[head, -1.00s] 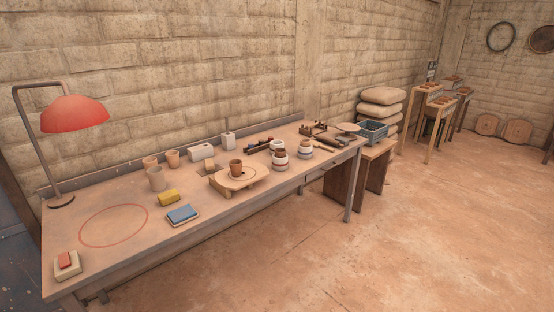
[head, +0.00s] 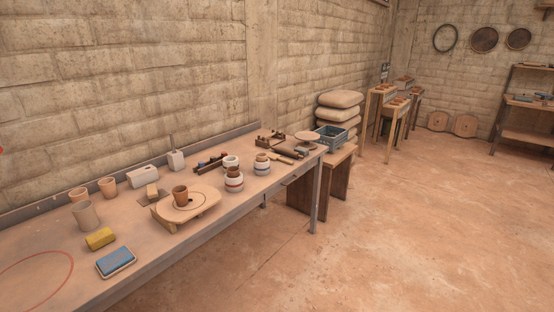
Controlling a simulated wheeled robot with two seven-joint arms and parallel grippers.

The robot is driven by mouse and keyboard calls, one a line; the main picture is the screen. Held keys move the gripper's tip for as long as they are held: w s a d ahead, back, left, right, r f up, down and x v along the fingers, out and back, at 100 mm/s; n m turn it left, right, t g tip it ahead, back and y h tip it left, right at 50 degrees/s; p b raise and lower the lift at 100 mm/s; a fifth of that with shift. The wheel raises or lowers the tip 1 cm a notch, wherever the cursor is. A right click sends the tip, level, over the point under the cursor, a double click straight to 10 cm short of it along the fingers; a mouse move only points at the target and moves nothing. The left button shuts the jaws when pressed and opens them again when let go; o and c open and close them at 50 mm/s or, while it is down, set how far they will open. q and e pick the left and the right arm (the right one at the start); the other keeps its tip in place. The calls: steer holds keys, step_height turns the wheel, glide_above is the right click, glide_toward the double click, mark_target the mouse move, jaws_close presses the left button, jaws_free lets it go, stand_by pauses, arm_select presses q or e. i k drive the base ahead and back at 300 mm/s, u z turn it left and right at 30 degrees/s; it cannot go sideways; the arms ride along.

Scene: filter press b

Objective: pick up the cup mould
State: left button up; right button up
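No single thing is plainly marked as the cup mould. Candidates on the long workbench (head: 150,262) are a white block lying on its side (head: 143,176) and a white upright block (head: 176,160) behind it. White round pots with coloured bands, one at the front (head: 235,183) and one to its right (head: 262,168), hold brown contents. A smaller white ring-like pot (head: 231,162) is behind them. A brown cup (head: 180,195) stands on a round-topped wooden stand (head: 203,206). Neither of my grippers is in view.
Clay cups (head: 87,215) stand at the left of the bench, near a yellow block (head: 101,238) and a blue pad (head: 116,262). A blue-grey crate (head: 330,138) sits on a side bench beyond. The floor (head: 400,230) at right is open.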

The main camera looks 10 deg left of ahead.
mark_target(230, 160)
steer(key=z, duration=0.3)
steer(key=i, duration=2.2)
steer(key=u, duration=1.55)
steer(key=i, duration=0.65)
steer(key=u, duration=0.7)
